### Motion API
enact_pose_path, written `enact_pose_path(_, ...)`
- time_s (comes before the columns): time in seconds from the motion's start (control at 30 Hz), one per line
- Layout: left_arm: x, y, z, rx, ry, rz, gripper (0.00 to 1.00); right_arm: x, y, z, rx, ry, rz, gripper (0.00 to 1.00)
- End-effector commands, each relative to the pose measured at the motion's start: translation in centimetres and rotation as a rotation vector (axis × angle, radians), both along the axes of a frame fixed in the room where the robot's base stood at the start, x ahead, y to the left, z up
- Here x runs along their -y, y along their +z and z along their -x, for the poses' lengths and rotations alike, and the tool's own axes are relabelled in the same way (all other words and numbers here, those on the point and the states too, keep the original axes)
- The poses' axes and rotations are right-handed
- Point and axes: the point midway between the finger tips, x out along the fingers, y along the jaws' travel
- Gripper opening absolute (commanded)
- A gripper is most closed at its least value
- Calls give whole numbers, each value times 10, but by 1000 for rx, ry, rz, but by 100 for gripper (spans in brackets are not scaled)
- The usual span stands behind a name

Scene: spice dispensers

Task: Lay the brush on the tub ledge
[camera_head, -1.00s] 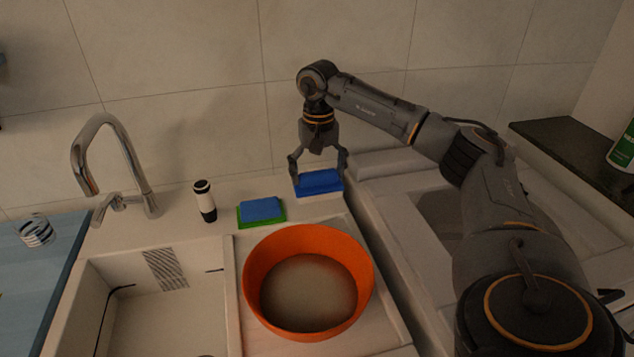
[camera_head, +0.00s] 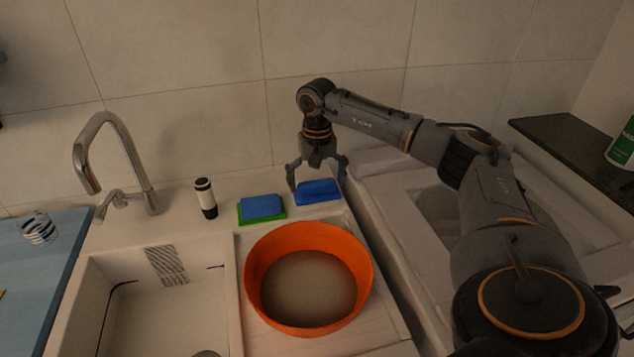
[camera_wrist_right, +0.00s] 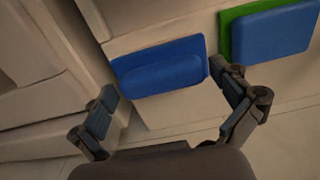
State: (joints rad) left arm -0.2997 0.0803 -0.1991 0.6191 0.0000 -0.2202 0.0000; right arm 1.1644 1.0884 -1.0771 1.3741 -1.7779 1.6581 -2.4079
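The blue brush (camera_head: 318,191), a block-like blue piece, lies on the light ledge (camera_head: 225,226) behind the orange tub (camera_head: 258,262). It rests just right of the sponge, apart from it. My right gripper (camera_head: 318,179) is directly above the brush with its fingers spread. In the right wrist view the brush (camera_wrist_right: 160,68) lies flat on the ledge, between and beyond the open fingertips (camera_wrist_right: 165,84), with gaps on both sides. My left gripper is not in view.
A blue and green sponge (camera_head: 261,207) lies left of the brush. A black and white bottle (camera_head: 205,198) and a chrome faucet (camera_head: 145,165) stand farther left. A white sink (camera_head: 130,315) is at front left. A tiled wall rises behind.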

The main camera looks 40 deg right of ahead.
Motion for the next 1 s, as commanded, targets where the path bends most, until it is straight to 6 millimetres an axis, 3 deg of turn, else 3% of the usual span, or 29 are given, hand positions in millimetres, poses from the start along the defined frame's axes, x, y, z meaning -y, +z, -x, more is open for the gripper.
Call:
enact_pose_path(0.27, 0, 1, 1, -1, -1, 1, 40, 0, 7, -1, 1, 0, 0, 100)
enact_pose_path(0.73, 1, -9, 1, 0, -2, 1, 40, 0, 99, -1, 4, -1, 0, 100)
enact_pose_path(1.0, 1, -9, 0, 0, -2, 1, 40, 0, 123, 0, 0, 0, 0, 100)
